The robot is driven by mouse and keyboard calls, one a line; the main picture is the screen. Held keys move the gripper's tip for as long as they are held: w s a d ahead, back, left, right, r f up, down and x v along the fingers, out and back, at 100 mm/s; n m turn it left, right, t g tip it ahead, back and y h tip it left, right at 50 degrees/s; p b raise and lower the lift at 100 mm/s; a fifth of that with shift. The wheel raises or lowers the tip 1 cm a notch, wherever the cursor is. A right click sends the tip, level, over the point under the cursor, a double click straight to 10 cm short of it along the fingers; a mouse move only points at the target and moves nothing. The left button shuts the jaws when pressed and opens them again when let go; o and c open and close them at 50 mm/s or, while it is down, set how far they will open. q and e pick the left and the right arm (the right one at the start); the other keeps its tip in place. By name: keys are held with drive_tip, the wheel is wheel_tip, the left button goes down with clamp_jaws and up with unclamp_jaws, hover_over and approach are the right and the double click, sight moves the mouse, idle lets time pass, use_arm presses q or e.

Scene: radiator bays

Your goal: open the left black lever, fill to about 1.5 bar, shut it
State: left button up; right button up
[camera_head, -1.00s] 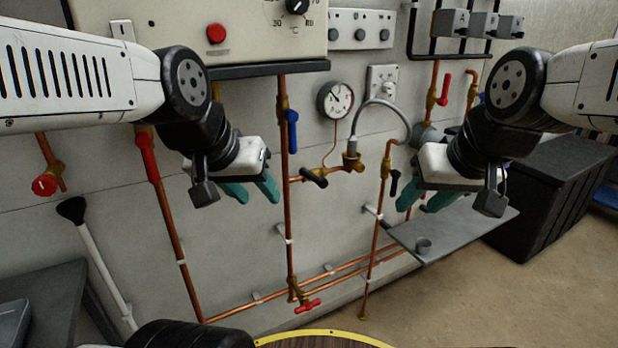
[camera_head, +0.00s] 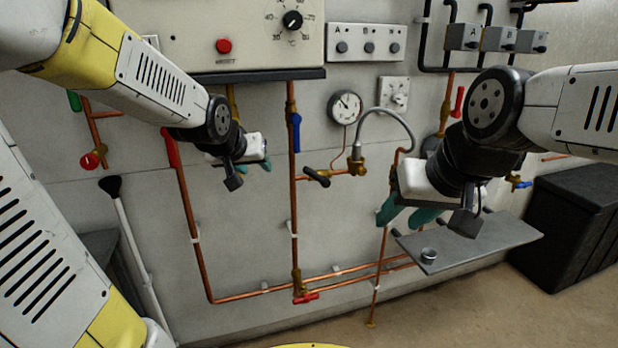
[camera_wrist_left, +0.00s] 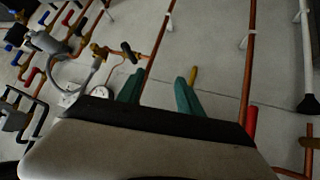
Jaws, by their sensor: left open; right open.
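The left black lever (camera_head: 317,177) sits on a brass valve in a short copper branch, below the pressure gauge. It also shows in the left wrist view (camera_wrist_left: 131,52). The gauge (camera_head: 345,107) is a white round dial; its numbers are too small to read. My left gripper (camera_head: 256,166) is open and empty, left of the lever and apart from it. Its teal fingers (camera_wrist_left: 158,96) show in the left wrist view with nothing between them. My right gripper (camera_head: 402,214) is open, in front of the right-hand pipe, and hides the other black lever there.
A grey flexible hose (camera_head: 388,111) arches from the brass fitting right of the lever. A vertical pipe with a blue lever (camera_head: 295,132) stands between my left gripper and the black lever. A grey shelf (camera_head: 470,242) with a small cup (camera_head: 428,255) lies below my right gripper.

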use_arm(q)
drive_tip(key=w+d+f+t+h, duration=0.1)
drive_tip(key=w+d+f+t, duration=0.1)
drive_tip(key=w+f, duration=0.35)
drive_tip(key=w+d+f+t+h, duration=0.1)
drive_tip(key=w+d+f+h, duration=0.15)
drive_tip(key=w, duration=0.65)
drive_tip(key=n+t+h, duration=0.2)
drive_tip(key=t+h, duration=0.1)
approach(311, 176)
drive_tip(key=x, duration=0.3)
drive_tip(key=shift+x, duration=4.15)
clamp_jaws()
